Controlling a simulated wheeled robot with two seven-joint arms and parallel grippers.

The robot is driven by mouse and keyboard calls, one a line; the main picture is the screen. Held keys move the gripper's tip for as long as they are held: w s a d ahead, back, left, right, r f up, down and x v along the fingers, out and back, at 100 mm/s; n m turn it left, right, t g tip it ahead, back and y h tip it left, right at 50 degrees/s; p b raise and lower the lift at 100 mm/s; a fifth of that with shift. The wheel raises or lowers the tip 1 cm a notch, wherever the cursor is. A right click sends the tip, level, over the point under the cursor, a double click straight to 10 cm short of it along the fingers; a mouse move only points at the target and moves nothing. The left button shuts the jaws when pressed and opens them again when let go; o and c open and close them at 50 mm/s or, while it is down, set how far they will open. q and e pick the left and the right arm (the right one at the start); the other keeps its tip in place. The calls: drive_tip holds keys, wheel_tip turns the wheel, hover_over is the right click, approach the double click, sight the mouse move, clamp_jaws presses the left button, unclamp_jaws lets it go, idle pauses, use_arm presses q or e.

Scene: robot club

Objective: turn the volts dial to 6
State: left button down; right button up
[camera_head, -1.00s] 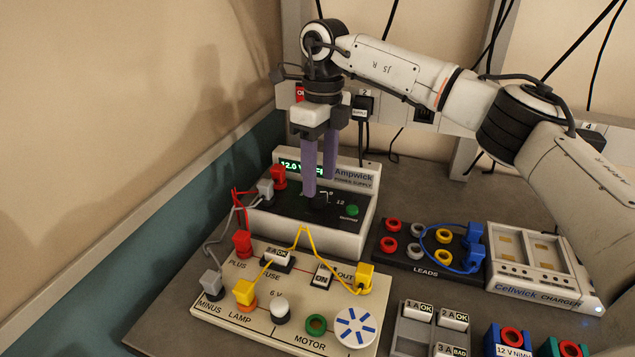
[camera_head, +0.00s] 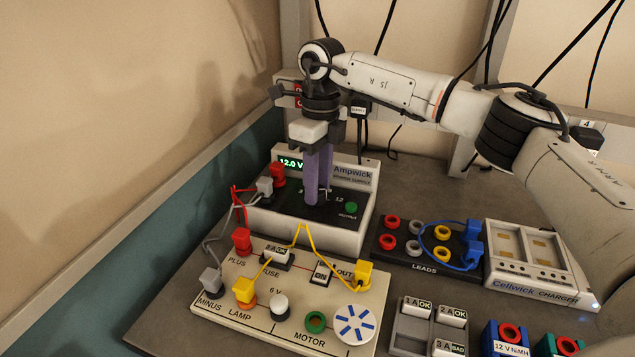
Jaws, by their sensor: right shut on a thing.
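The Ampwick power supply (camera_head: 345,232) stands at the back left of the table. Its green display (camera_head: 291,163) reads 12.0 V, partly covered by my fingers. The volts dial is on the dark sloped panel and is mostly hidden behind my fingertips; a 12 mark shows to its right, and where the dial points cannot be seen. My right gripper (camera_head: 314,198) comes down from above, its purple fingers shut on the dial. A green button (camera_head: 351,207) is to the right on the panel. My left gripper is not in view.
The lamp and motor board (camera_head: 290,300) lies in front. A leads tray (camera_head: 415,262) and Cellwick charger (camera_head: 530,265) stand to the right. A wall is close on the left.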

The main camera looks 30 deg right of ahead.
drive_tip(key=n, duration=0.4)
drive_tip(key=shift+p, duration=0.4)
drive_tip(key=n, duration=0.4)
drive_tip(key=shift+w+n, duration=0.1)
drive_tip(key=shift+n, duration=0.2)
drive_tip(key=n, duration=0.4)
drive_tip(key=shift+a+h, duration=0.1)
drive_tip(key=shift+h, duration=0.2)
drive_tip(key=shift+n, duration=2.5)
drive_tip(key=o, duration=1.1)
